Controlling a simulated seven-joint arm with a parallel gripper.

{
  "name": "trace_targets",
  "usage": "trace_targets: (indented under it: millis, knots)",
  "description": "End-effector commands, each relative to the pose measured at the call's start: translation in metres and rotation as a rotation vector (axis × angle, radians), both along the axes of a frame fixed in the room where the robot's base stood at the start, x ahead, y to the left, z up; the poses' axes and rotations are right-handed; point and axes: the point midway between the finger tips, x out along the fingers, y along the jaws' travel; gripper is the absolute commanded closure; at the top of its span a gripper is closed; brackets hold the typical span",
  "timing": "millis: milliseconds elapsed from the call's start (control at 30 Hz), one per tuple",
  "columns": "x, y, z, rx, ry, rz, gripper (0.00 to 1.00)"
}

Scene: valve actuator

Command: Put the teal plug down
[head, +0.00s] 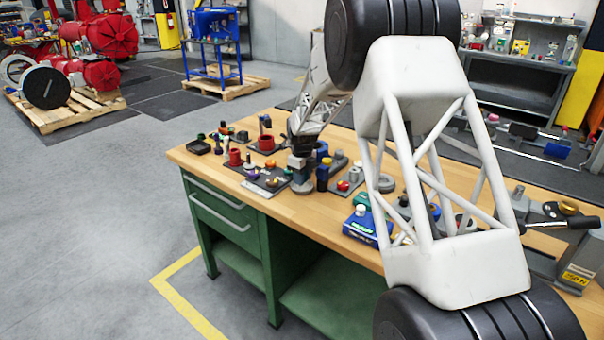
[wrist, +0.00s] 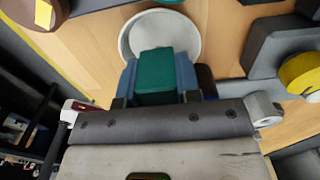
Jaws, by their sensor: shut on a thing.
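The teal plug (wrist: 158,72) shows in the wrist view as a teal block between the two blue-grey fingers of my gripper (wrist: 160,80). The gripper is shut on it. Just past the plug is a round, light grey, dish-like thing (wrist: 133,36), partly hidden by the plug. I cannot tell whether the plug touches it. In the head view my gripper (head: 302,172) is low over the workbench among small parts, and the plug cannot be made out there.
The wooden workbench (head: 270,210) holds several small parts, including a red cup (head: 266,143) and a blue box (head: 366,228). In the wrist view a dark grey block with a yellow round part (wrist: 302,72) stands at the right. The bench's front left strip is clear.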

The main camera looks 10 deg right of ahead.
Motion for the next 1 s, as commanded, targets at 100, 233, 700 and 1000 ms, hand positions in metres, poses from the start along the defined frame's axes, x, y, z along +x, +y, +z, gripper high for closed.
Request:
trace_targets:
  millis: [100,233,700,1000]
  knots:
    - [0.0,0.0,-0.0024,0.0,0.0,0.0,0.97]
    - [0.0,0.0,-0.003,0.0,0.0,0.0,0.97]
    - [0.0,0.0,-0.003,0.0,0.0,0.0,0.39]
    - [0.0,0.0,-0.003,0.0,0.0,0.0,0.39]
